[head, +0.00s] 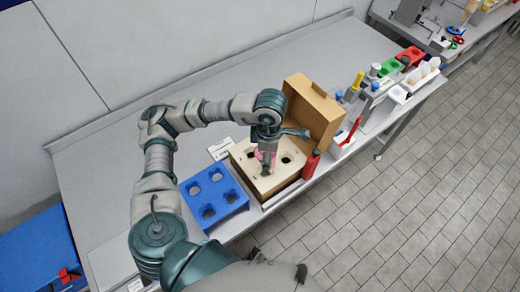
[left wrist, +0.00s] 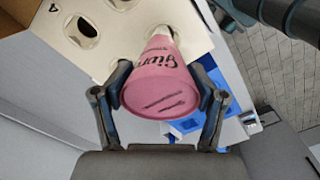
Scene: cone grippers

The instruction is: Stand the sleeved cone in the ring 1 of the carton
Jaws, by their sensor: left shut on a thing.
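The sleeved cone (left wrist: 160,80) is pink with dark lettering. In the left wrist view its wide end faces the camera and its narrow end points at the carton's top. My left gripper (left wrist: 162,98) is shut on it, one finger on each side. In the head view my left gripper (head: 266,158) is over the carton (head: 245,165), and little pink shows around the fingers. The carton has a cream top with round holes and a raised brown lid. The cone hides part of the top, and I cannot tell whether its tip is inside a hole. My right gripper is not in view.
A blue rack (head: 213,195) with several holes stands left of the carton. A red bottle (head: 311,163) stands close at its right. The raised lid (head: 312,112) stands behind. Several tools and containers line the table's right end. The table (head: 110,185) at left is clear.

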